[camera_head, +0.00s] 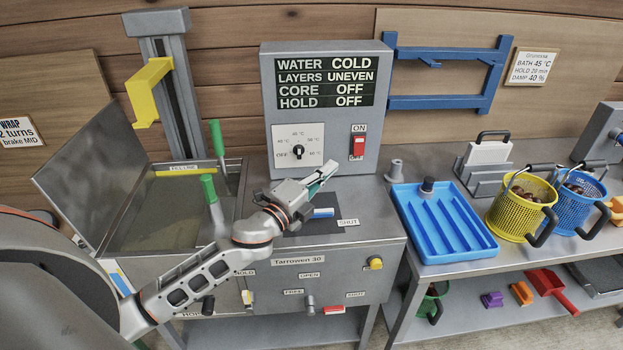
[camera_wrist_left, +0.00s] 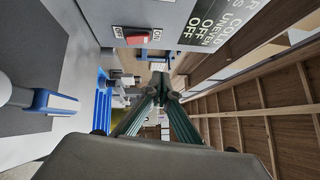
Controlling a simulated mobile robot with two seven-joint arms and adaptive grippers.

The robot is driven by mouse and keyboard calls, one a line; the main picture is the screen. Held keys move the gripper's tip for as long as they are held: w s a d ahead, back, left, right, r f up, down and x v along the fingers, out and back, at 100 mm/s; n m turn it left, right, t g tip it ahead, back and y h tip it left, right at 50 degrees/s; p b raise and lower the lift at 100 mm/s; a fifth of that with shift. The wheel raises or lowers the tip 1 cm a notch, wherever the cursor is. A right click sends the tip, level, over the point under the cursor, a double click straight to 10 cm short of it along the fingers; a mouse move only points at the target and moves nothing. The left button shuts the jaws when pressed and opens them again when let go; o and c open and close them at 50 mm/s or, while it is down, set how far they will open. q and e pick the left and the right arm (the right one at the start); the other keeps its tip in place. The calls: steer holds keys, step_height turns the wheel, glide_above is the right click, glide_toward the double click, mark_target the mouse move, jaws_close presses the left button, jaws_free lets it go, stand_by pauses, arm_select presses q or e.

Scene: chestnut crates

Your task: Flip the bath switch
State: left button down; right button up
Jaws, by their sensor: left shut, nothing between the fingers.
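The bath switch (camera_head: 358,145) is a red rocker on the right of the grey control panel (camera_head: 268,105), with ON above it and OFF below. I cannot tell which side is pressed in. It also shows in the left wrist view (camera_wrist_left: 137,38), at the upper left, apart from the fingers. My left gripper (camera_head: 328,172) is shut and empty, below and to the left of the switch in the head view. The display (camera_head: 325,83) reads water cold, layers uneven, core off, hold off. My right gripper is not in view.
A dial (camera_head: 298,151) sits left of the switch. Green-handled levers (camera_head: 209,188) stand by the open bath at left. A blue tray (camera_head: 445,222), a yellow basket (camera_head: 521,207) and a blue basket (camera_head: 577,203) stand on the right bench. The space before the switch looks clear.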

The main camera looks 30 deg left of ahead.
arm_select(q)
steer(key=v, duration=0.6)
steer(key=shift+s+r, duration=0.25)
steer(key=shift+r, duration=0.55)
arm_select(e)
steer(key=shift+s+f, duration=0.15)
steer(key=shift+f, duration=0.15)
arm_select(q)
steer(key=shift+f, duration=0.1)
